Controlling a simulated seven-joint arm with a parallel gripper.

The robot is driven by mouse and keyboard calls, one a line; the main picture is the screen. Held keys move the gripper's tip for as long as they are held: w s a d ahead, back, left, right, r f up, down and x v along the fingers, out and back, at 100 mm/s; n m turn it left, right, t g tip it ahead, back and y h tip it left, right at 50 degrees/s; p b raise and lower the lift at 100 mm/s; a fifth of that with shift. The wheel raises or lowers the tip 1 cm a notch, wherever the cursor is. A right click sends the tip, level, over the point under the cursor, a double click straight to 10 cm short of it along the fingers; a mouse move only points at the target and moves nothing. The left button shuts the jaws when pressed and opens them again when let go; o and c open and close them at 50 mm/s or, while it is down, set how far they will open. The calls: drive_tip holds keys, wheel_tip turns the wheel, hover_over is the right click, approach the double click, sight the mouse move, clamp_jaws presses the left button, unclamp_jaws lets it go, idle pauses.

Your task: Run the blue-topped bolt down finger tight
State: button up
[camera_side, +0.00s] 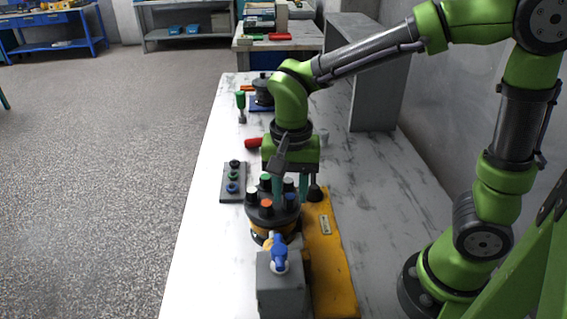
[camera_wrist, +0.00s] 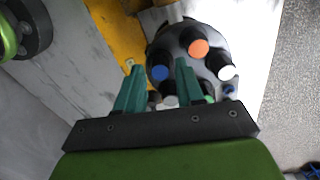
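The hydraulic motor (camera_side: 270,222) has a dark round top carrying several black bolts with coloured tops. The blue-topped bolt (camera_wrist: 160,72) stands in the wrist view beside the orange-topped bolt (camera_wrist: 198,47); in the side view a finger partly hides it. My gripper (camera_wrist: 157,64) points down over the motor, its two teal fingers spread apart. The blue top shows between the fingers, with gaps to both in the wrist view, so it is not gripped. My gripper also shows in the side view (camera_side: 294,194). How deep the bolt sits is not clear.
White-topped (camera_wrist: 227,72) and green-topped (camera_wrist: 208,98) bolts stand close around. The motor is by a yellow base plate (camera_side: 330,250) and a grey block (camera_side: 281,290) with a blue valve handle (camera_side: 279,250). A dark tray (camera_side: 233,190) lies left; bare table is at the front left.

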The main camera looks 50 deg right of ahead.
drive_tip(key=shift+f, duration=0.7)
drive_tip(key=shift+r, duration=0.2)
drive_tip(key=shift+c, duration=0.3)
drive_tip(key=c, duration=0.5)
drive_tip(key=m, duration=0.5)
drive_tip(key=shift+m, duration=0.3)
drive_tip(key=o, duration=0.6)
drive_tip(key=shift+c, duration=0.2)
